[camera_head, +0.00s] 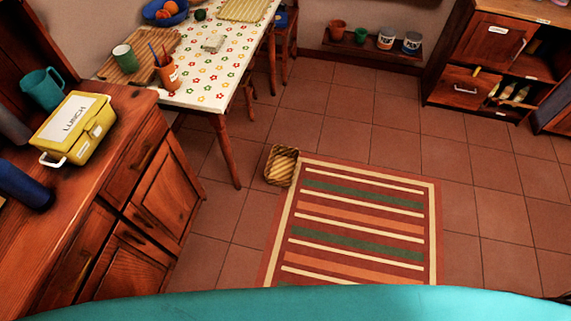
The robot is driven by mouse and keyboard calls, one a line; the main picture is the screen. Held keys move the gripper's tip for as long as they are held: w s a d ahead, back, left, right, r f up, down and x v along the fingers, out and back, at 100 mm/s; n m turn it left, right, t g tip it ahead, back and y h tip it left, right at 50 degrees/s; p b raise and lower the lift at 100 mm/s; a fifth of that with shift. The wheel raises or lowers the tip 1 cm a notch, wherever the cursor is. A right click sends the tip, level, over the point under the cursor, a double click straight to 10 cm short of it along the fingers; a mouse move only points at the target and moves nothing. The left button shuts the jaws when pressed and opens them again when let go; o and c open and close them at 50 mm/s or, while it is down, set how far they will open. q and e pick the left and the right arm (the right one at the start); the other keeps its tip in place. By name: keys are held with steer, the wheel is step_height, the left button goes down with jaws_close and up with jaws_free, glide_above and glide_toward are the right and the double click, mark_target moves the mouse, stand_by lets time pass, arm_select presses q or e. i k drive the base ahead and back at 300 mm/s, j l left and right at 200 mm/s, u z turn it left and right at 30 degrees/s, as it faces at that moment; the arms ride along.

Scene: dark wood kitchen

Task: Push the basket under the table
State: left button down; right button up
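A small woven yellow-brown basket (282,166) stands on the tiled floor in the head view. It is at the upper left corner of the striped rug, to the right of the table's front leg. The table (207,90) has a white cloth with coloured dots and wooden legs, and stands at the upper left. The basket is outside the table's footprint, a short way from the leg (226,150). Neither of my grippers shows in the head view, so I cannot see their state.
A striped rug (362,225) covers the middle floor. A wooden counter (125,125) with a yellow lunch box (75,128) stands at the left. A low shelf (372,47) with pots and a cabinet (474,60) stand at the back. Tiled floor (480,190) is clear at the right.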

mark_target(280, 170)
steer(key=u, duration=0.8)
steer(key=i+l+u, duration=0.2)
steer(key=l+u, duration=0.2)
steer(key=i+l+u, duration=0.1)
steer(key=l+u, duration=0.75)
steer(key=i+l, duration=0.05)
steer(key=l, duration=0.05)
